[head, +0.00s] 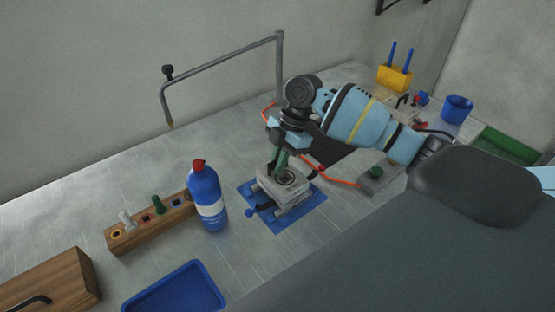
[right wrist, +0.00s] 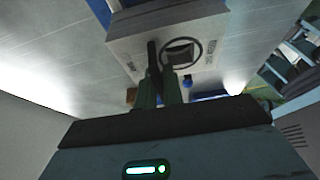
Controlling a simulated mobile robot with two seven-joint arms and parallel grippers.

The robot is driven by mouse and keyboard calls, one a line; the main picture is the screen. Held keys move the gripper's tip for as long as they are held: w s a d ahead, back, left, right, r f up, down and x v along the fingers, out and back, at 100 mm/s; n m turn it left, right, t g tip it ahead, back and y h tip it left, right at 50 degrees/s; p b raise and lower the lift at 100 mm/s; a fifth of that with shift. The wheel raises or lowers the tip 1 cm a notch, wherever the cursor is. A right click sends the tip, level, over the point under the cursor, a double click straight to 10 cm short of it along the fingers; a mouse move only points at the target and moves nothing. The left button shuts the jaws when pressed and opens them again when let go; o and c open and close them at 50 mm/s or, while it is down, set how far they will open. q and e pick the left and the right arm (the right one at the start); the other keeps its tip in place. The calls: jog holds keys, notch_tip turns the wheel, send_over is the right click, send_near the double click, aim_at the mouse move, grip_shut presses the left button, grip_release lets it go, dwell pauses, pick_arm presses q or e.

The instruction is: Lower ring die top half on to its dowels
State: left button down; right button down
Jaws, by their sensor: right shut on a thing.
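The ring die top half (head: 290,190) is a pale grey block over the middle of the blue mat (head: 313,203). My right gripper (head: 279,163) comes down on it from above and is shut on it. In the right wrist view the green fingertips (right wrist: 160,92) meet the top half (right wrist: 205,40), whose face shows a dark ring outline and lettering. More pale metal parts show under the top half in the head view. The dowels are hidden, and I cannot tell whether the top half touches what is below. My left gripper is not in view.
A blue bottle (head: 207,190) with a red cap stands close left of the mat, beside a wooden rack (head: 130,237). A blue tray (head: 175,290) lies in front. A bent metal pipe (head: 220,62) arches behind. A red cable (head: 340,181) runs right of the mat.

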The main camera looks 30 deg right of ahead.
jog(key=shift+f, duration=0.15)
jog(key=c, duration=1.5)
grip_release()
jog(key=shift+o, duration=0.2)
jog(key=shift+f, duration=0.1)
jog(key=shift+v, duration=4)
jog(key=shift+s+f, duration=0.1)
